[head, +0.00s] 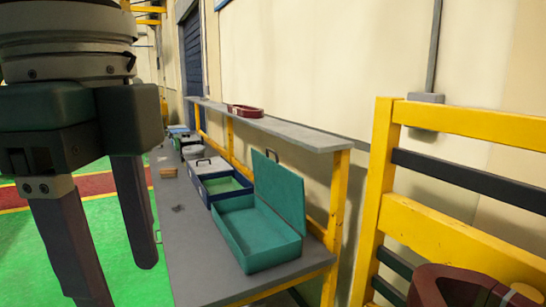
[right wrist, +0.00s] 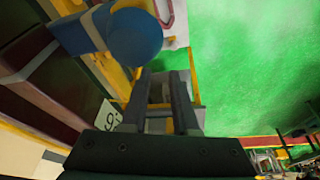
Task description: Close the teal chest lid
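The teal chest (head: 262,258) stands on the grey workbench in the head view, open and seemingly empty. Its teal lid (head: 279,188) stands up steeply along the wall side, with a small dark handle at its top edge. My left gripper (head: 118,278) hangs large in the foreground at the left, fingers pointing down and apart, with nothing between them. It is nearer the camera than the chest and not touching it. My right gripper (right wrist: 161,75) shows in the right wrist view with its two fingers apart and empty. The chest does not show clearly there.
A blue box (head: 222,187) with a white lid raised stands behind the chest on the workbench (head: 190,262). A grey shelf (head: 290,130) runs above, carrying a red object (head: 246,111). A yellow rack (head: 430,215) stands at the right. A blue round object (right wrist: 136,36) shows in the right wrist view.

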